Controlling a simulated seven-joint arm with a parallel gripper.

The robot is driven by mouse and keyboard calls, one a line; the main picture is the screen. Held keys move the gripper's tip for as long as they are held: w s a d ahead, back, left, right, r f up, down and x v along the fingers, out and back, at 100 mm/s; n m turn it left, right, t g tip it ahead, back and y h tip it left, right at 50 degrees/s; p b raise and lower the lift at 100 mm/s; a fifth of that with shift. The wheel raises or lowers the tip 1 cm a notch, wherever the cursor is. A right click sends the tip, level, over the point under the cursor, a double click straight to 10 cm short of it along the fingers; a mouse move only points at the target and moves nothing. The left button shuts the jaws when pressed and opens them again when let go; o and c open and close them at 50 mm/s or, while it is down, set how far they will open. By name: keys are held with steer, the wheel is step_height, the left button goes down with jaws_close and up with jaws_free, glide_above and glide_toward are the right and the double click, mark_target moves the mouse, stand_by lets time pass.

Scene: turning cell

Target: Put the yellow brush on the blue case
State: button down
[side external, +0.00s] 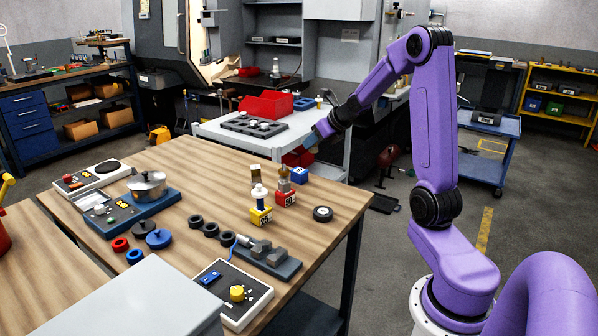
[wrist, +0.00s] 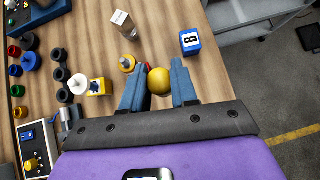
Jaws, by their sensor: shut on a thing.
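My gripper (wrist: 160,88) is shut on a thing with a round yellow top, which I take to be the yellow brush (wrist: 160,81). The rest of it is hidden below that top. In the side external view my gripper (side external: 309,142) is raised beyond the table's far right edge in the picture, and the brush cannot be made out there. The blue case (side external: 299,175) appears as a small blue cube with a white label on the wooden table. In the wrist view the blue case (wrist: 190,41) lies ahead of the fingertips, slightly right, with its top bare.
A pot (side external: 147,185) stands farther left.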

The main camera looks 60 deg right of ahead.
steer(key=shift+s+d, duration=0.35)
steer(key=shift+s, duration=0.1)
steer(key=shift+w+d, duration=0.1)
steer(key=shift+d, duration=0.1)
steer(key=w+d+f, duration=0.4)
steer(key=w, duration=0.3)
glide_above(300, 170)
steer(key=f, duration=0.5)
steer(key=shift+s+a+f, duration=0.15)
steer(key=shift+s+a, duration=0.05)
steer(key=shift+a, duration=0.05)
steer(key=shift+w+d+f, duration=0.15)
steer(key=shift+w+f, duration=0.05)
steer(key=shift+f, duration=1.55)
steer(key=shift+f, duration=0.2)
steer(key=c, duration=0.9)
jaws_free()
steer(key=shift+o, duration=0.2)
